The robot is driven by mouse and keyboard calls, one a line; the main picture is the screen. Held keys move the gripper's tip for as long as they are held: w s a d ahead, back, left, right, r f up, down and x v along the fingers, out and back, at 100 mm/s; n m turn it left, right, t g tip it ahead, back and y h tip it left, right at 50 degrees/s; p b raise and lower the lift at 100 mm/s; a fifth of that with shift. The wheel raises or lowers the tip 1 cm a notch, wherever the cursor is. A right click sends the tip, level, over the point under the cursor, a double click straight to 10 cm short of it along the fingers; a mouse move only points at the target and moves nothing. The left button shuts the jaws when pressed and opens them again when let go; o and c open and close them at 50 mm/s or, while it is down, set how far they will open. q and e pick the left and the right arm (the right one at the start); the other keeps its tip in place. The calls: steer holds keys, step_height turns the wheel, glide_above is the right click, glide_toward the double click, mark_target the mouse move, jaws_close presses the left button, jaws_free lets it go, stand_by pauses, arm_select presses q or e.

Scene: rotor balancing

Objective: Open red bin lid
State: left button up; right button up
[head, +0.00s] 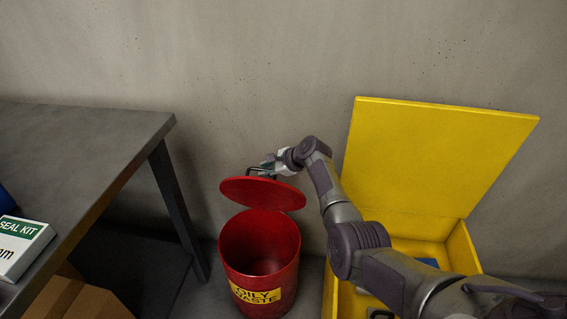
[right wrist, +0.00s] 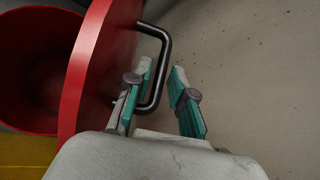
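The red bin (head: 262,245) stands on the floor with an "OILY WASTE" label, and its inside shows from above. Its red lid (head: 262,193) is raised and tilted up at the back of the bin. My right gripper (head: 270,166) is at the lid's dark handle, behind the lid. In the right wrist view the lid (right wrist: 100,65) stands at the left with its black handle (right wrist: 164,62). The right gripper's teal fingers (right wrist: 160,98) are apart, with one bar of the handle between or beside them; they do not look clamped on it. My left gripper is not in view.
A yellow box (head: 430,165) with its lid up stands right of the bin, under my right arm. A grey table (head: 90,140) is at the left, with a seal kit box (head: 22,245) on it and a cardboard box (head: 80,298) below. A wall is close behind the bin.

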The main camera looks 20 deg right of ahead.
steer(key=v, duration=0.9)
steer(key=shift+s+d+r, duration=0.15)
steer(key=shift+s+d, duration=0.05)
steer(key=shift+s, duration=0.05)
